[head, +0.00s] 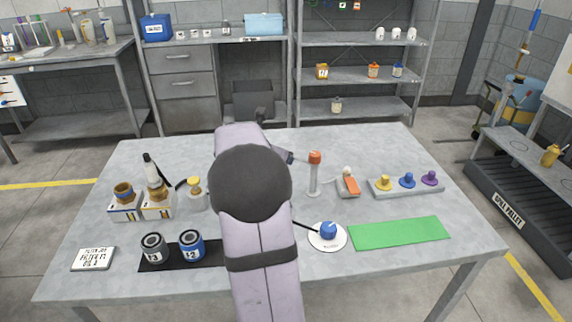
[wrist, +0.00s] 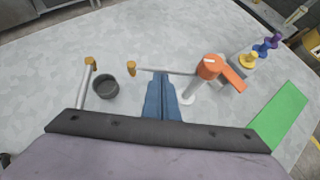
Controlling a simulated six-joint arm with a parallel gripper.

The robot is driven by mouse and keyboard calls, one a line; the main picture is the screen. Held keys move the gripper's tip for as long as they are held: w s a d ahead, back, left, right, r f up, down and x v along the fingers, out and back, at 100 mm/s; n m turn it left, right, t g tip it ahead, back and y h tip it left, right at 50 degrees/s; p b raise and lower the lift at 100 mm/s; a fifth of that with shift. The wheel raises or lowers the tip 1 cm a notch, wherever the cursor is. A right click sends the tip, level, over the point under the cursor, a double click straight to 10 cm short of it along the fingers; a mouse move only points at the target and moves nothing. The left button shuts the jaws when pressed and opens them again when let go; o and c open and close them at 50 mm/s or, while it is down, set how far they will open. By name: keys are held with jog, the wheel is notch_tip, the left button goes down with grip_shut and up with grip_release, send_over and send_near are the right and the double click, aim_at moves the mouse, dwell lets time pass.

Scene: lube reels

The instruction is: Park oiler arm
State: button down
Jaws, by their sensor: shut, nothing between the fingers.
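The oiler post (head: 314,175) stands upright at the middle of the table with an orange cap; it also shows in the wrist view (wrist: 209,68). From it a thin grey oiler arm (wrist: 182,72) reaches left to a yellow tip (wrist: 131,68). A dark round cup (wrist: 103,88) sits left of that tip, beside a pale rod with a yellow hooked end (wrist: 91,62). My gripper (wrist: 161,76) is shut and empty, its blue fingertips overlapping the oiler arm in the picture. I cannot tell whether they touch. In the head view my own arm hides the cup and fingers.
Right of the post are an orange-red block (head: 349,186), a rack with yellow, blue and purple knobs (head: 407,188) and a green mat (head: 400,233). A white disc with a blue piece (head: 327,238) lies nearer. Cans (head: 191,246) and boxes (head: 125,205) stand left.

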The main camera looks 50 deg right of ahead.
jog(key=shift+w+d+m+g+p, duration=0.3)
jog(key=shift+d+m+g, duration=0.1)
jog(key=shift+d+m, duration=0.1)
jog(key=shift+w+d+m+g+p, duration=0.15)
jog(key=shift+d+m+g+p, duration=0.1)
jog(key=shift+d+m+g, duration=0.2)
jog(key=shift+d, duration=0.1)
jog(key=w+a+r+b, duration=0.1)
jog(key=a+r, duration=0.1)
jog(key=a, duration=0.3)
jog(key=w+a+r+b, duration=0.1)
jog(key=a+r, duration=0.2)
jog(key=a, duration=0.3)
jog(key=shift+a+r+b, duration=0.3)
jog(key=shift+b, duration=0.05)
jog(key=shift+w, duration=0.15)
